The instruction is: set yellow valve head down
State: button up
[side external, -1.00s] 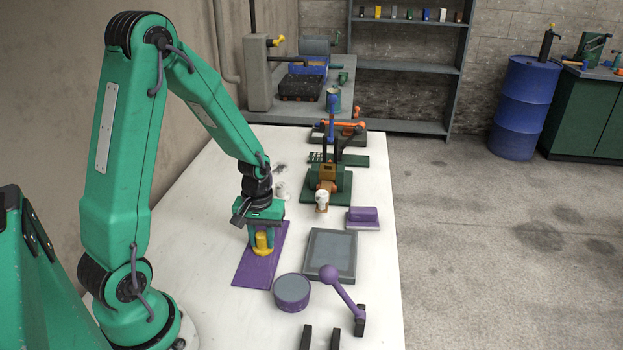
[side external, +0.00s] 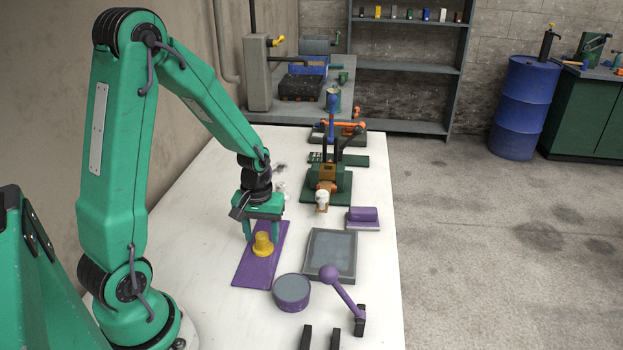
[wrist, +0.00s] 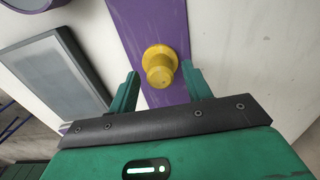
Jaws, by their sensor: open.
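The yellow valve head (side external: 262,245) stands on the purple mat (side external: 250,272) on the white table. It has a wider flange at its base and a narrower top. In the wrist view the valve head (wrist: 159,66) rests on the purple strip (wrist: 135,20), just beyond the fingertips. My gripper (side external: 262,235) is open and empty, with its fingers above and to either side of the valve head. In the wrist view the two green fingers of my gripper (wrist: 159,72) are spread apart, with a gap to the valve head on both sides.
A grey tray (side external: 331,254) lies right of the mat. A round purple container (side external: 292,292) and a purple ball-ended lever (side external: 340,286) stand nearer the front. A green-based press (side external: 327,180) and a purple block (side external: 363,216) are farther back. Bare table lies left of the mat.

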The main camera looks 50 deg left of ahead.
aim_at(262, 236)
notch_tip(262, 236, up, 10)
jog(key=shift+r, duration=0.2)
dwell(0.3)
dwell(0.4)
jog(key=s+d+r+m+t, duration=0.5)
jog(key=s+d+r+m, duration=0.3)
jog(key=d+r, duration=0.3)
jog(key=shift+s+d+m+t, duration=0.15)
jog(key=shift+s+m+t, duration=0.2)
jog(key=shift+m, duration=0.15)
dwell(1.1)
